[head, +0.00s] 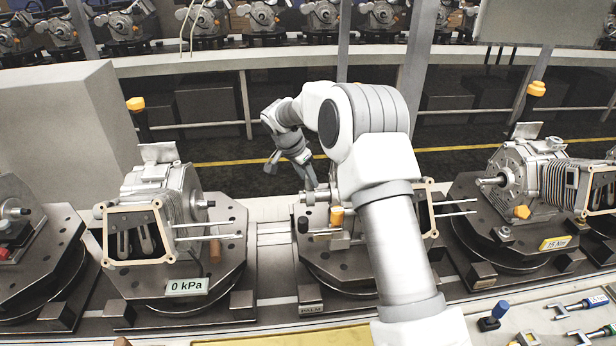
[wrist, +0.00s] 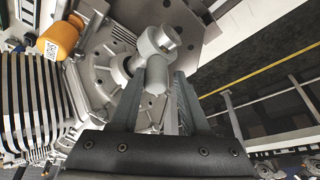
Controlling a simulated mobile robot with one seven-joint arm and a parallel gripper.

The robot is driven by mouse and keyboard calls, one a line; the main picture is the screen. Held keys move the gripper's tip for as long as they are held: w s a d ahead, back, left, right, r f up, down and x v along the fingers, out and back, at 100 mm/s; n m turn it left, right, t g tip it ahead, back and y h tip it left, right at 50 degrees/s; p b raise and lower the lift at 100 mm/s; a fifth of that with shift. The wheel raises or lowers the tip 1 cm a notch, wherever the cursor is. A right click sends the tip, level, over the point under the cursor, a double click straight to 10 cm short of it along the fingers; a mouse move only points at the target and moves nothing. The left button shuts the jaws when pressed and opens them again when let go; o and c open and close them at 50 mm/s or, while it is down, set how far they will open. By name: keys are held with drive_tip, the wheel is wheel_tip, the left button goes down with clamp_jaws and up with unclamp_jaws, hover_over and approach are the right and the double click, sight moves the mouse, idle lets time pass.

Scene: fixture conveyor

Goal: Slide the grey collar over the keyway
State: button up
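The grey collar (wrist: 150,45) is a light ring with a short round stem (wrist: 156,75) towards my gripper. In the wrist view it sits around the machine's metal shaft; the shaft's round end (wrist: 172,38) shows past it. My gripper (wrist: 160,85) has its fingers on both sides of the stem and appears shut on it. In the head view my gripper (head: 312,186) points down at the shaft (head: 306,198) of the middle machine, whose body is largely hidden by my arm. I cannot make out the keyway, nor how far along the shaft the collar sits.
Machines on turntable fixtures stand left (head: 160,210) and right (head: 530,170). An orange-yellow cap (wrist: 62,38) and cooling fins (wrist: 38,100) are near my gripper in the wrist view. A "0 kPa" sign (head: 187,287) is on the left fixture. Open floor lies behind the conveyor.

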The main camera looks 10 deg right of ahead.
drive_tip(key=shift+d, duration=0.1)
drive_tip(key=b+v, duration=0.2)
drive_tip(key=v, duration=1.5)
drive_tip(key=shift+r, duration=0.15)
